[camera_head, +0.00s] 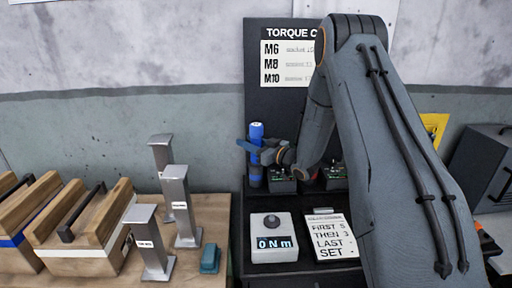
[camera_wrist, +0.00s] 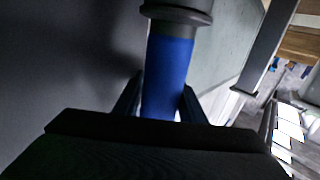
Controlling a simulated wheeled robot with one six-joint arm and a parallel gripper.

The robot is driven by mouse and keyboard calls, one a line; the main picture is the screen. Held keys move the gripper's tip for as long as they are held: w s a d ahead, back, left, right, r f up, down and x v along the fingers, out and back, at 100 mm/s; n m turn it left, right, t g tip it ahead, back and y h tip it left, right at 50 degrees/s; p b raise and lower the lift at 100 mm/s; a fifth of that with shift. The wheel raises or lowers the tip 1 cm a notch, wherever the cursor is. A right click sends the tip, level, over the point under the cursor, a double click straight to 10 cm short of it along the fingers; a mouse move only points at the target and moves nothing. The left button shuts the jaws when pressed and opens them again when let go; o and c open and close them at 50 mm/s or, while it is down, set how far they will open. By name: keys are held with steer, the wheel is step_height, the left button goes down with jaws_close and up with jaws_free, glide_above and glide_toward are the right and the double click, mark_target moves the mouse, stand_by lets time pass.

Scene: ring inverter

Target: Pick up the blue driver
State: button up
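The blue driver (camera_head: 256,134) stands upright at the left end of the dark rack in the head view, with a blue top and a blue lower part. My gripper (camera_head: 250,147) is at its upper half, reaching in from the right. In the wrist view the blue driver (camera_wrist: 168,75) runs between the two fingers of my gripper (camera_wrist: 163,88), with a grey collar above the blue part. One finger lies close along each side. Whether both fingers press on it cannot be made out. My gripper hides part of the driver in the head view.
Small green-topped units (camera_head: 283,181) sit beside the driver, partly behind my arm. In front are a torque readout box (camera_head: 273,251) and a notice card (camera_head: 330,236). A wooden bench (camera_head: 214,213) with grey metal posts (camera_head: 180,205) is at left. A torque board (camera_head: 285,110) stands behind.

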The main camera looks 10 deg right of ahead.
steer(key=c, duration=0.6)
steer(key=shift+r, duration=0.1)
steer(key=shift+c, duration=1.3)
steer(key=shift+r, duration=0.15)
